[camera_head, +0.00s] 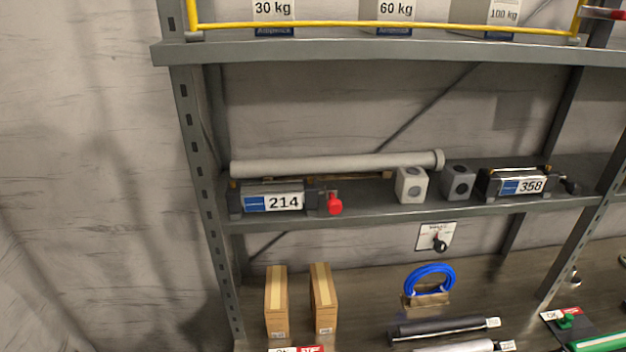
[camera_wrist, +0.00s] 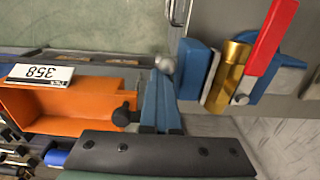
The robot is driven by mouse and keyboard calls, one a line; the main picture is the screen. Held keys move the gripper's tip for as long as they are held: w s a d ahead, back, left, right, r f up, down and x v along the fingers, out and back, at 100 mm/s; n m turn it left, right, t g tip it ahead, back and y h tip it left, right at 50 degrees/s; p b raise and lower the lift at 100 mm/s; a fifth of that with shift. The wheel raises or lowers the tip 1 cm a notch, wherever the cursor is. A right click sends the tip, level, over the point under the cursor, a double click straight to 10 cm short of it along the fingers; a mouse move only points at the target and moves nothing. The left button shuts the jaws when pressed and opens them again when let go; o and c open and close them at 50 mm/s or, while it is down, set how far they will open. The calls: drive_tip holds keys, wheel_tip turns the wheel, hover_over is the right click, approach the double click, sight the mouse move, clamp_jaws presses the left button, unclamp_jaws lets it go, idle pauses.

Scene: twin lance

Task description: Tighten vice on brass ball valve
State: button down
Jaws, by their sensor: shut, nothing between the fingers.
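In the wrist view, a brass valve (camera_wrist: 231,73) with a red lever (camera_wrist: 270,40) sits between the parts of a blue vice (camera_wrist: 194,68) at the upper right. A pale jaw plate (camera_wrist: 213,77) lies along the valve's left side. I cannot tell how tightly the jaws bear on it. My gripper (camera_wrist: 162,76) has its blue fingers together and empty, left of the vice. A grey round knob (camera_wrist: 165,63) shows at the fingertips; I cannot tell whether they touch it. The head view shows neither my gripper nor the vice.
In the head view, a shelf (camera_head: 380,212) holds a long pipe (camera_head: 335,163) and boxes; cartons (camera_head: 277,300) and a blue coil (camera_head: 430,275) stand below.

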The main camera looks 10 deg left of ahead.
drive_tip(key=shift+s+f, duration=0.1)
drive_tip(key=shift+s, duration=0.2)
drive_tip(key=shift+w+a+r, duration=0.2)
drive_tip(key=shift+w+r, duration=0.1)
drive_tip(key=shift+w, duration=0.4)
drive_tip(key=shift+r+p, duration=0.15)
drive_tip(key=shift+p, duration=0.2)
wheel_tip(320, 180, up, 9)
drive_tip(key=p, duration=0.6)
drive_tip(key=shift+w, duration=0.15)
